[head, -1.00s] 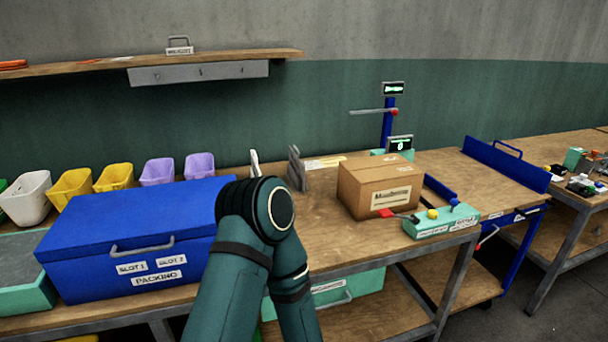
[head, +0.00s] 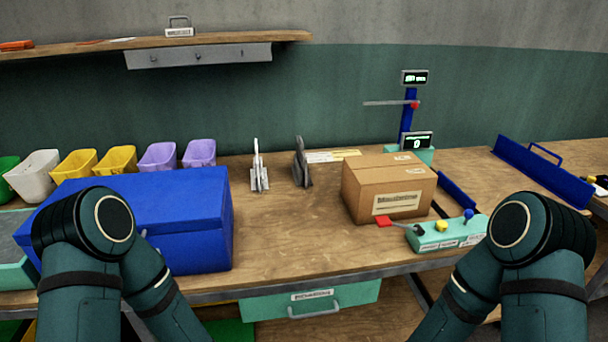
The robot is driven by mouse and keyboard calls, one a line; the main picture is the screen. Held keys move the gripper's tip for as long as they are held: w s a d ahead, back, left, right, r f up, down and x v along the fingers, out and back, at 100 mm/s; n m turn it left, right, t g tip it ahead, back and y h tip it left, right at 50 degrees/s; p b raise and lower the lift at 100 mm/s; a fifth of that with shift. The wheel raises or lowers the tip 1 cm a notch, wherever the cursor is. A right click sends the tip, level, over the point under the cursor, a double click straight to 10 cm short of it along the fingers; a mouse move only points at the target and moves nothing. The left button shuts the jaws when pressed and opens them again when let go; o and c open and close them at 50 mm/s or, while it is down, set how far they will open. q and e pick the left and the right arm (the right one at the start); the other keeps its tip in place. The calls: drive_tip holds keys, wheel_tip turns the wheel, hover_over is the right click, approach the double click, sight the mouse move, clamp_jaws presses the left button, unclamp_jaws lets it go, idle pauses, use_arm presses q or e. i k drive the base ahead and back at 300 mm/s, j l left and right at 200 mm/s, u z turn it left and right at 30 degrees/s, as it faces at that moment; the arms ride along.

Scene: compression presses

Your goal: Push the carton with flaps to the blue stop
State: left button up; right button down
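A brown cardboard carton (head: 389,182) with a printed label stands on the wooden bench, right of centre. Its top looks closed, and I cannot make out raised flaps. A large upright blue panel with a handle (head: 540,172), likely the blue stop, stands at the far right, apart from the carton. A short dark blue bar (head: 458,192) lies just right of the carton. My two arms rise from the bottom left and bottom right, but only their elbow joints and links show. Both grippers are outside the view.
A mint control box (head: 447,233) with yellow and blue knobs sits before the carton, with a red tab (head: 384,221) beside it. Grey metal brackets (head: 301,163) stand left of the carton. A blue chest (head: 190,225) fills the left. Bare bench (head: 290,225) lies between.

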sight(408, 200)
drive_tip(key=i+l+u, duration=0.1)
drive_tip(key=l+u, duration=0.35)
drive_tip(key=i+l+u, duration=0.1)
drive_tip(key=l+u, duration=0.3)
